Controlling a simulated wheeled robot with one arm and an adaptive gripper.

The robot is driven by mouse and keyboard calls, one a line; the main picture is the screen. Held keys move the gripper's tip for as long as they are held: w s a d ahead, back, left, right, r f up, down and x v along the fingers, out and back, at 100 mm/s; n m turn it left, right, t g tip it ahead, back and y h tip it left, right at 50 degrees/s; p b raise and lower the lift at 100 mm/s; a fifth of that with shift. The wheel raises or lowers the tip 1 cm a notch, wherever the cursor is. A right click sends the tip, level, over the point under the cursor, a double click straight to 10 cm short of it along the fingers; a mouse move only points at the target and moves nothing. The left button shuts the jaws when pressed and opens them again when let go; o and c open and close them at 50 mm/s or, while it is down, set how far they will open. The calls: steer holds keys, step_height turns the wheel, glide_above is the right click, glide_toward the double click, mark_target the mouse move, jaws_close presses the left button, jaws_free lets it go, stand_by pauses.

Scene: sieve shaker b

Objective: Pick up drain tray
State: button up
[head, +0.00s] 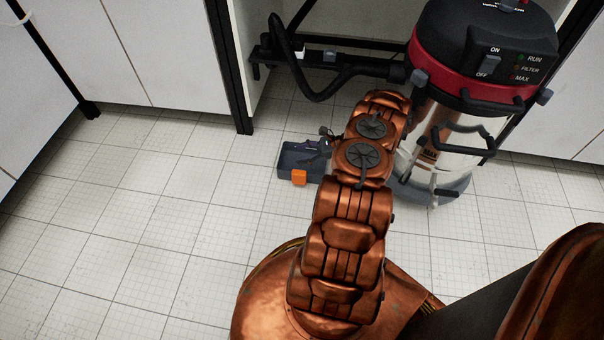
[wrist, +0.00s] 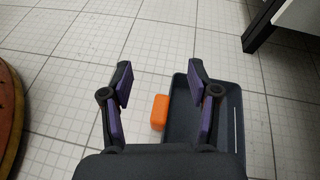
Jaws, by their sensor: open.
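The drain tray (head: 290,160) is a shallow dark grey tray lying on the tiled floor, left of the vacuum's base in the head view. An orange block (head: 299,177) sits at its near edge. In the wrist view the tray (wrist: 233,125) is at right of centre, with the orange block (wrist: 160,112) at its left side. My gripper (wrist: 160,90) is open and empty, with dark fingers and purple pads. Its right finger overlaps the tray in the picture, and the orange block shows between the fingers. In the head view my gripper (head: 322,143) is small and partly hidden by my arm.
A red, black and silver vacuum (head: 480,60) stands right of the tray, with a black hose (head: 310,90) behind. White cabinets (head: 130,50) line the back. A dark cabinet leg (wrist: 262,25) is beyond the tray. The floor (head: 120,220) to the left is clear.

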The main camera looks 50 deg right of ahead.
mark_target(302, 172)
steer(key=s+d+f+m+b, duration=0.1)
steer(key=f, duration=0.2)
steer(key=s+d+f+m+t+h, duration=0.1)
steer(key=f, duration=0.3)
steer(key=s+d+f+b, duration=0.1)
steer(key=s+f, duration=0.1)
steer(key=f, duration=0.1)
steer(key=shift+s+d+f+m+t+b, duration=0.1)
steer(key=shift+d+f+m+t+b, duration=0.1)
steer(key=shift+m+t+b, duration=0.15)
steer(key=shift+b+x, duration=1.15)
steer(key=shift+x, duration=2.55)
jaws_close()
